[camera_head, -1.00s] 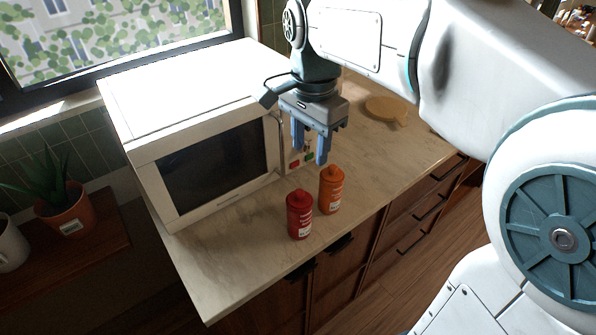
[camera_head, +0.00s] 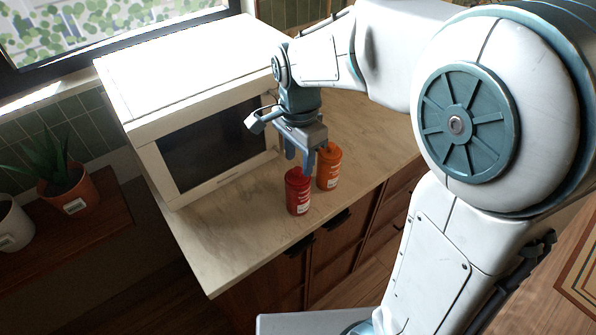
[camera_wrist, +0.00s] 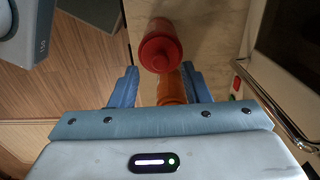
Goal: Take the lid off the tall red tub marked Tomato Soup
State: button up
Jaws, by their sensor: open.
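The red tub (camera_head: 298,196) stands upright near the counter's front edge, with a white label too small to read. Its red lid (camera_wrist: 160,53) shows from above in the wrist view, beyond my fingertips. An orange tub (camera_head: 330,170) stands just behind and to the right of it. My gripper (camera_head: 299,163) points down above and close to the tubs. In the wrist view my gripper (camera_wrist: 159,78) is open, its two blue fingers apart. The orange tub (camera_wrist: 172,88) shows partly between the fingers there, its lower part hidden by the gripper body. I cannot tell whether a finger touches either tub.
A white microwave (camera_head: 182,100) stands left of the tubs, close to my gripper.

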aim_at(298, 173)
jog(key=shift+f, duration=1.25)
grip_shut()
